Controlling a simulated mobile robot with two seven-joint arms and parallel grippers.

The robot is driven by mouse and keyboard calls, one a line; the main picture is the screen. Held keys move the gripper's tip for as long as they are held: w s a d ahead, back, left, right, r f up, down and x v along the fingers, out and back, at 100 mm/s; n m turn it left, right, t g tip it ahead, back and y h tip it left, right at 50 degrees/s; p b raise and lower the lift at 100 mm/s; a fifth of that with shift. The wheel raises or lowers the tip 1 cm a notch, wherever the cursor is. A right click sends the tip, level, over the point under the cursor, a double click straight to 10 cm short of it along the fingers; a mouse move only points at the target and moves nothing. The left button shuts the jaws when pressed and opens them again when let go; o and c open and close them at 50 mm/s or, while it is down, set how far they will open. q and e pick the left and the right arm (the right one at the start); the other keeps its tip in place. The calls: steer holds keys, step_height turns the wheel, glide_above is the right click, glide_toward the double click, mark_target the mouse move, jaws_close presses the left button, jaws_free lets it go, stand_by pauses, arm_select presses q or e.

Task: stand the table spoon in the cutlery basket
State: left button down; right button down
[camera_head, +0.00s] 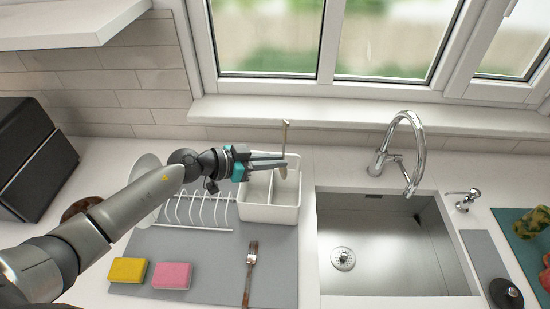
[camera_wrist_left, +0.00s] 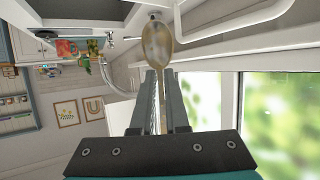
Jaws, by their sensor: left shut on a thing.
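The table spoon (camera_head: 287,137) is upright in the head view, with its narrow handle end at the top and its bowl below the fingers. My left gripper (camera_head: 284,161) is shut on its handle. In the left wrist view the spoon's bowl (camera_wrist_left: 157,43) shows beyond the fingertips. The white cutlery basket (camera_head: 270,214) stands below, divided into a left and a right compartment. The spoon appears over the right compartment, near the back. I cannot tell whether the bowl's tip is below the rim. My right gripper is in neither view.
A white wire dish rack (camera_head: 199,229) stands left of the basket on a grey mat (camera_head: 213,266). A fork (camera_head: 250,270), a yellow sponge (camera_head: 128,270) and a pink sponge (camera_head: 172,275) lie in front. The sink (camera_head: 440,245) and tap (camera_head: 414,155) are at right.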

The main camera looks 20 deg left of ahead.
mark_target(282, 175)
arm_select(q)
step_height(282, 175, down, 4)
steer(key=b, duration=0.4)
steer(key=shift+r, duration=0.25)
step_height(282, 175, down, 2)
steer(key=shift+f+b, duration=0.1)
steer(key=shift+b, duration=0.5)
steer(key=shift+f+b, duration=1.2)
steer(key=shift+f, duration=1.15)
steer(key=c, duration=0.8)
jaws_free()
steer(key=shift+c, duration=0.2)
steer(key=shift+a, duration=0.1)
